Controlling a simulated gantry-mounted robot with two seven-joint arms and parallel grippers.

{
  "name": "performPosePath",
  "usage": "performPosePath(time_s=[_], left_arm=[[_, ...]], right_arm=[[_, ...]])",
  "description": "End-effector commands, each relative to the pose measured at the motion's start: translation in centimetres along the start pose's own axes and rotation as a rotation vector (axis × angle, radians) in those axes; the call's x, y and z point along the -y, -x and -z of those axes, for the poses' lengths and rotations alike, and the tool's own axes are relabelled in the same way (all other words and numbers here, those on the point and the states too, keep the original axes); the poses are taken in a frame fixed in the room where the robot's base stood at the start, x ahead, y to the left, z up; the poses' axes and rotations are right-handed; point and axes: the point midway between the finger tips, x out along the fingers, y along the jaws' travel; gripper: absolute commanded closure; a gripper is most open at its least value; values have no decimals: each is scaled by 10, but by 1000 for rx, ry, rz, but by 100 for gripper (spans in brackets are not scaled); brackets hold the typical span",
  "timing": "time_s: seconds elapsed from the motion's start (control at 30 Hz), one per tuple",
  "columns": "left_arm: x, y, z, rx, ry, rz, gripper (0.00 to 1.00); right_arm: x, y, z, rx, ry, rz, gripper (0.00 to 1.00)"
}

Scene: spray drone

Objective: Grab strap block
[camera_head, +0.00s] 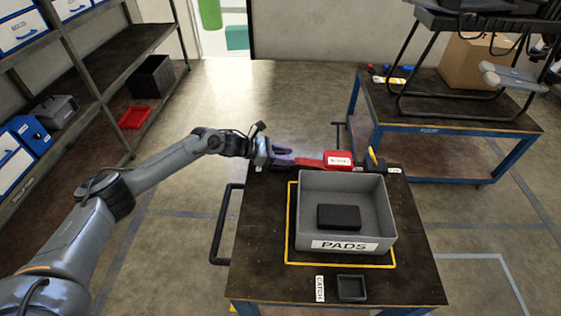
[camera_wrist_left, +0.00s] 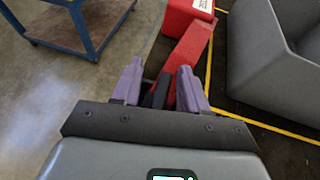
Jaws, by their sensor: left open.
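A red block with a white label (camera_head: 338,158) sits at the far edge of the dark table, behind the grey bin. A flat red strap (camera_head: 309,164) runs left from it toward my left gripper. My left gripper (camera_head: 290,156) reaches in from the left at the table's far left corner. In the left wrist view, its purple fingers (camera_wrist_left: 159,86) are apart, and the red strap (camera_wrist_left: 192,52) runs from just beyond them to the red block (camera_wrist_left: 188,9). A dark piece shows between the fingers; I cannot tell whether it is part of the strap. My right gripper is not in view.
A grey bin labelled PADS (camera_head: 343,246) holds a black pad (camera_head: 339,217). A small black tray (camera_head: 352,288) lies in front. A yellow and black item (camera_head: 375,161) stands right of the red block. A blue-framed table (camera_head: 450,125) stands behind; shelves (camera_head: 100,60) are left.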

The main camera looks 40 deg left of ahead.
Motion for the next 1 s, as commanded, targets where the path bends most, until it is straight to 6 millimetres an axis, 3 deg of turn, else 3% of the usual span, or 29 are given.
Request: performPosePath(time_s=[0.27,0.57,1.0], left_arm=[[0,-3,0,0,0,0,56],[0,-2,0,0,0,0,100],[0,-2,-1,0,0,0,100]], right_arm=[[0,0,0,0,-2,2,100],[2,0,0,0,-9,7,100],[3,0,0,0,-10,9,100]])
